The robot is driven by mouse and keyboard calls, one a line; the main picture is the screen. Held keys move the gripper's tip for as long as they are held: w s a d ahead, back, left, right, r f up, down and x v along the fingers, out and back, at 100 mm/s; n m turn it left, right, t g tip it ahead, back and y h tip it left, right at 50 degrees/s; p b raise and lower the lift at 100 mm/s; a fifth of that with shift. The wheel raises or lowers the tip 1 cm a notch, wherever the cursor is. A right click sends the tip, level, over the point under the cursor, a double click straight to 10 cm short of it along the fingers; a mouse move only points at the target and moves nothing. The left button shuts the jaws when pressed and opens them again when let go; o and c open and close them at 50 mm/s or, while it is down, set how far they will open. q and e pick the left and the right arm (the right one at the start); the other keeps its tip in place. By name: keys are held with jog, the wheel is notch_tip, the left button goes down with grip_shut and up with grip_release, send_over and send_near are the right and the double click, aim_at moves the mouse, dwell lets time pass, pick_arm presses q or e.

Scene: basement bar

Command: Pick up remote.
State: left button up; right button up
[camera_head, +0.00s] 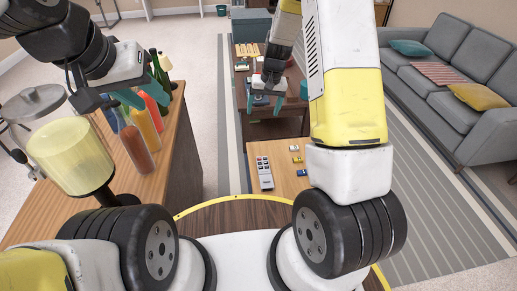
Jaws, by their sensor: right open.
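A grey remote (264,172) with dark buttons lies on the near end of a light wooden table (285,178), in front of the robot. My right gripper (265,98) is open and points down. It appears beyond the remote, above the farther dark table, and is apart from the remote. My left gripper (108,103) is at the upper left, over the bottles on the wooden counter. It has teal fingertips, but I cannot tell how far apart they are.
Several colourful bottles (149,122) stand on the wooden counter (172,140) at left. Small yellow and blue toy-like items (298,160) lie right of the remote. A dark table (275,127) with items stands beyond. A grey sofa (440,95) is at right; striped rug lies between.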

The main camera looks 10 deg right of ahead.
jog(key=g+h, duration=0.1)
send_over(264, 167)
notch_tip(264, 167, down, 15)
jog(key=shift+n+g+h, duration=0.3)
jog(key=shift+g, duration=0.1)
notch_tip(264, 167, down, 17)
jog(key=shift+c, duration=0.2)
jog(key=c, duration=1.5)
jog(key=shift+r, duration=0.15)
jog(key=shift+c, duration=0.2)
